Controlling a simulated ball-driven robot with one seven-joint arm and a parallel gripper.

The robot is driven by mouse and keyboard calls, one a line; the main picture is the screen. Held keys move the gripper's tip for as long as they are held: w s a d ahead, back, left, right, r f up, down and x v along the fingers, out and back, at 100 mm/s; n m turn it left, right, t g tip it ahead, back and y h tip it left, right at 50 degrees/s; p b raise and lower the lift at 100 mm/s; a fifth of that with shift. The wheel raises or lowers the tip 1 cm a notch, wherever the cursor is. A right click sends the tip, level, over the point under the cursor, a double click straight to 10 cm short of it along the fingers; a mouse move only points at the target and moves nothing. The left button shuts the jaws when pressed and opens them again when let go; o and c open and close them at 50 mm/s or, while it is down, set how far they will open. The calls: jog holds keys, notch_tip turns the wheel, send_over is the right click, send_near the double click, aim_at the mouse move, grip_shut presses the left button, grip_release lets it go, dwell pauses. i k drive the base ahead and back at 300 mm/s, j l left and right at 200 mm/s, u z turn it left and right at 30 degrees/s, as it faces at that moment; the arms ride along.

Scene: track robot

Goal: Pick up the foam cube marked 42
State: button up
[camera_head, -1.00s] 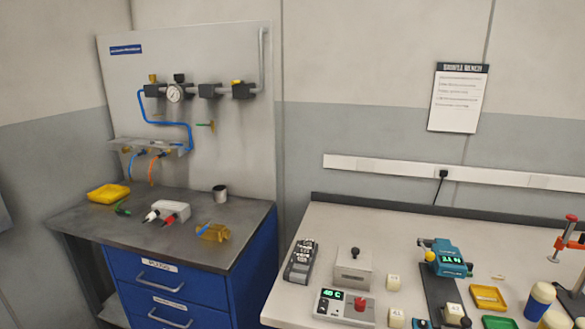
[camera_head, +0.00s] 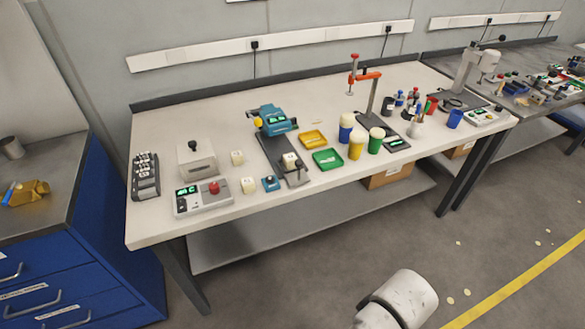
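Several small cream foam cubes are on the white-topped bench. One cube (camera_head: 237,157) stands beside the grey box, and another cube (camera_head: 248,185) stands near the front edge, right of the control unit. A third cube (camera_head: 289,160) sits on the dark base of the teal device. Their markings are too small to read, so I cannot tell which is marked 42. A white rounded part of my arm shows at the bottom, well in front of the bench. My gripper's fingers are not in view.
The bench (camera_head: 165,225) also holds a control unit (camera_head: 203,197), a teal device (camera_head: 272,121), a yellow tray (camera_head: 313,139), a green tray (camera_head: 328,158) and several lidded jars. A blue drawer cabinet (camera_head: 100,250) stands left. Open floor (camera_head: 480,240) lies right, with a yellow line.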

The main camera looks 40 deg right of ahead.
aim_at(290, 159)
jog(key=l+u, duration=0.25)
jog(key=u, duration=0.2)
jog(key=i+l+u, duration=0.1)
jog(key=l+u, duration=0.15)
jog(key=u, duration=0.2)
jog(key=l+u, duration=0.25)
jog(key=u, duration=0.15)
jog(key=k+l+u, duration=0.1)
jog(key=l+u, duration=0.15)
jog(key=u, duration=0.2)
